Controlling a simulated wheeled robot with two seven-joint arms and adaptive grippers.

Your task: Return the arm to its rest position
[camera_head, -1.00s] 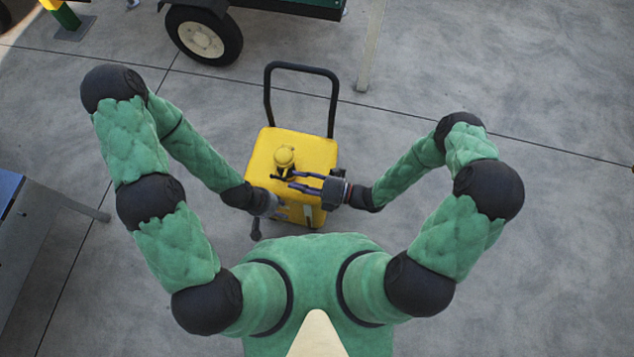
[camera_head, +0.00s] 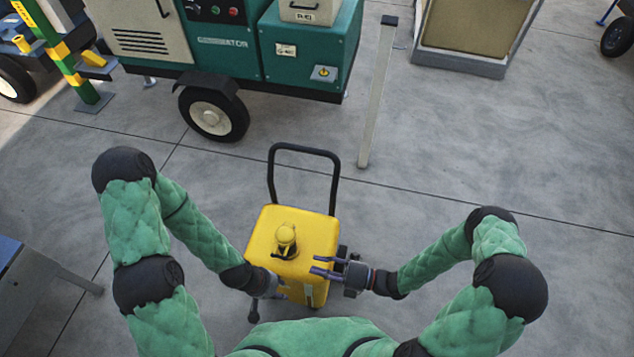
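A yellow wheeled fuel container (camera_head: 318,232) with a black push handle (camera_head: 305,150) stands upright in front of me. A yellow cap (camera_head: 287,235) sits on a dark filler neck on its top. My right gripper (camera_head: 321,265) is at the container's right edge, right of the cap and apart from it. Its two fingers are spread and empty. My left gripper (camera_head: 280,290) is low at the container's near left side. Its fingers are small and hard to make out, and I cannot tell whether they touch the container.
A green generator trailer (camera_head: 225,45) with a wheel stands at the back. A pale post (camera_head: 378,95) rises right of it. A framed crate (camera_head: 470,35) is at the back right. A grey bench (camera_head: 40,300) is at the left edge. The floor at right is clear.

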